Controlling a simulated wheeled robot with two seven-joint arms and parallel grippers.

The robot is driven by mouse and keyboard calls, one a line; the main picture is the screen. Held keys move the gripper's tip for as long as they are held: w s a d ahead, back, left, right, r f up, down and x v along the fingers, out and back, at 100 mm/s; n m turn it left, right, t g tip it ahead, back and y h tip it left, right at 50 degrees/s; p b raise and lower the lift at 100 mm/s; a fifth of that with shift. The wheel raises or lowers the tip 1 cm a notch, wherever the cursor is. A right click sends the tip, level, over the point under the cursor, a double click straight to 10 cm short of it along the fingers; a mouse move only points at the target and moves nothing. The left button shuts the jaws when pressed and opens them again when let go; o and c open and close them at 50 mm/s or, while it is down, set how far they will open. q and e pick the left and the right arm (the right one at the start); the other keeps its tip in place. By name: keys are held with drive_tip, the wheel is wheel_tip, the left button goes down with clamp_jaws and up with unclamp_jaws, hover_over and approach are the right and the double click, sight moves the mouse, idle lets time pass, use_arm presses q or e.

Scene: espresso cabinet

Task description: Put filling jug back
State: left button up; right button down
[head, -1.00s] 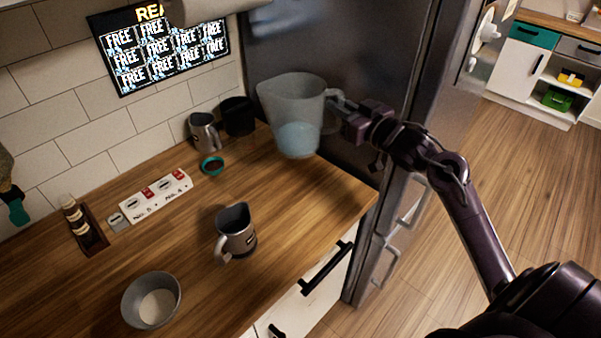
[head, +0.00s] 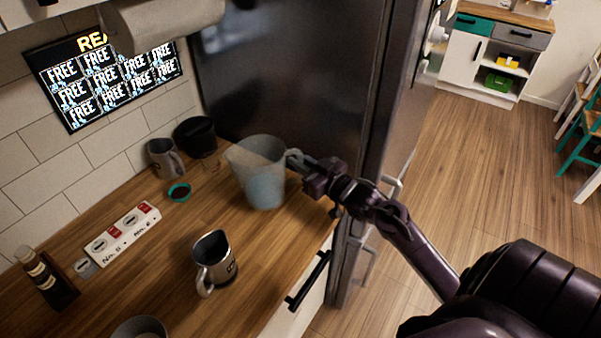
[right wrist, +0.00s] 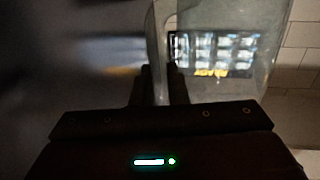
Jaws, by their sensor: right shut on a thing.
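The filling jug (head: 262,178) is a clear jug with bluish liquid in its lower part. It is upright at the back right of the wooden counter, in front of the dark fridge. My right gripper (head: 303,166) is shut on its handle from the right. I cannot tell whether the jug's base touches the counter. In the right wrist view the handle (right wrist: 160,45) stands between the fingers, and the clear jug wall is behind it. My left gripper is not in view.
A steel pitcher (head: 214,262) stands on the counter front. A second pitcher (head: 164,158), a black container (head: 196,136) and a small teal-rimmed cup (head: 179,192) stand near the wall. The dark fridge (head: 290,75) rises close behind the jug. A labelled white strip (head: 124,232) lies at left.

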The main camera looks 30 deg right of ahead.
sight(301, 176)
drive_tip(key=shift+f, duration=0.35)
wheel_tip(301, 176, down, 3)
drive_tip(key=shift+r, duration=0.1)
drive_tip(key=shift+f+p, duration=0.3)
drive_tip(key=shift+f, duration=0.3)
